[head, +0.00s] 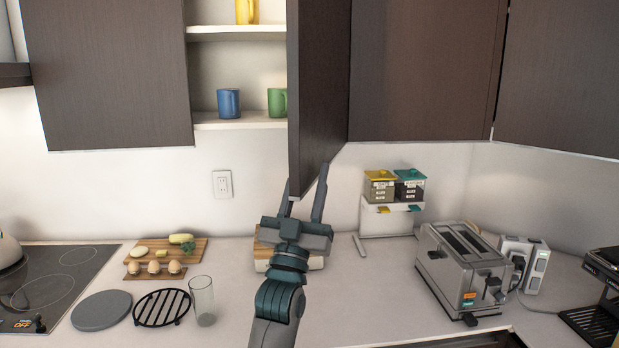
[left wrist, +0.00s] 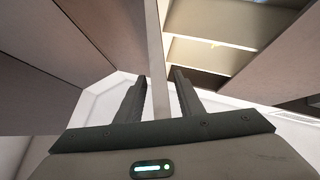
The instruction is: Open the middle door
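The middle door (head: 318,90) is a dark wood cabinet door. It stands swung out from the upper cabinet, seen nearly edge-on in the head view, with the shelves bare to its left. My left gripper (head: 307,190) is at the door's lower edge, fingers pointing up and spread. In the left wrist view my left gripper (left wrist: 159,88) has one finger on each side of the door's pale edge (left wrist: 158,55), with a visible gap on both sides. My right gripper is not in view.
Closed cabinet doors flank the opening at left (head: 105,75) and right (head: 425,70). Shelves hold a blue mug (head: 228,102) and a green mug (head: 277,102). Below are a toaster (head: 462,270), a glass (head: 203,300), a cutting board (head: 195,249) and a cooktop (head: 50,285).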

